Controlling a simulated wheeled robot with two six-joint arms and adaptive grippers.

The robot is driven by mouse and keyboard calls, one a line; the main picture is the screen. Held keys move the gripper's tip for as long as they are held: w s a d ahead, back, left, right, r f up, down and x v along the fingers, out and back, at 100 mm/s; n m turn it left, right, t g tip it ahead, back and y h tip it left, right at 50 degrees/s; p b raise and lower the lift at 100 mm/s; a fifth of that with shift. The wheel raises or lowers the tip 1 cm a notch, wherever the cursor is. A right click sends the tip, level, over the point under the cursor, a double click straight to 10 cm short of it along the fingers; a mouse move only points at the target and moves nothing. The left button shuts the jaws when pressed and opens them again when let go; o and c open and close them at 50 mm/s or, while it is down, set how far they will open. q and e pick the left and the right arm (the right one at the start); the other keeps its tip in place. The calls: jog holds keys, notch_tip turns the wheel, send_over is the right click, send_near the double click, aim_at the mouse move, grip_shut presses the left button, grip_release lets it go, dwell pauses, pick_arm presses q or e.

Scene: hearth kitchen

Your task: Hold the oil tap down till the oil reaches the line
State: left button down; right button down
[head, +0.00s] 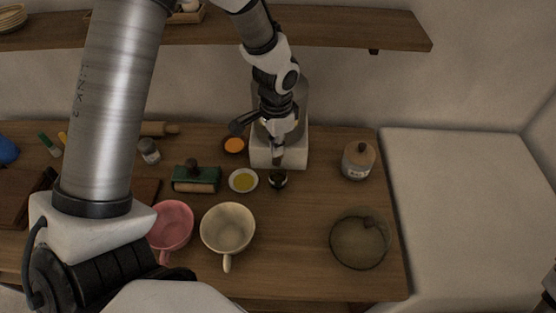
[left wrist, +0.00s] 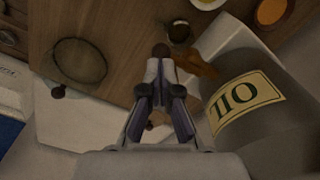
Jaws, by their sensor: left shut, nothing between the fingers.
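The oil dispenser is a grey tank with a yellow OIL label (left wrist: 246,103), on a pale base (head: 293,158) at the back of the table. A brown wooden tap part (left wrist: 197,66) sticks out from it in the left wrist view. My left gripper (head: 279,152) is shut and empty, pointing down in front of the tank. A small dark glass (head: 278,181) stands just in front of the base. Its oil level and line are too small to read.
A white dish of yellow oil (head: 243,181), an orange bowl (head: 234,145) and a green block (head: 196,179) stand left of the glass. Pink (head: 174,224) and cream mugs (head: 228,229) are nearer. A lidded jar (head: 358,160) and glass bowl (head: 359,240) stand right.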

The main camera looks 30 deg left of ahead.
aim_at(277, 158)
pick_arm(q)
jog(key=shift+w+a+f, duration=0.1)
jog(key=shift+w, duration=0.05)
jog(key=shift+f+b, duration=0.3)
jog(key=shift+f, duration=0.05)
jog(key=shift+f+b, duration=1.1)
jog(key=shift+f, duration=0.8)
notch_tip(277, 158, up, 8)
jog(key=p, duration=0.7)
jog(key=shift+f, duration=0.15)
jog(key=shift+s+f, duration=0.2)
jog(key=shift+f, duration=0.05)
jog(key=shift+w, duration=0.1)
jog(key=shift+w+f, duration=0.1)
jog(key=shift+w, duration=0.05)
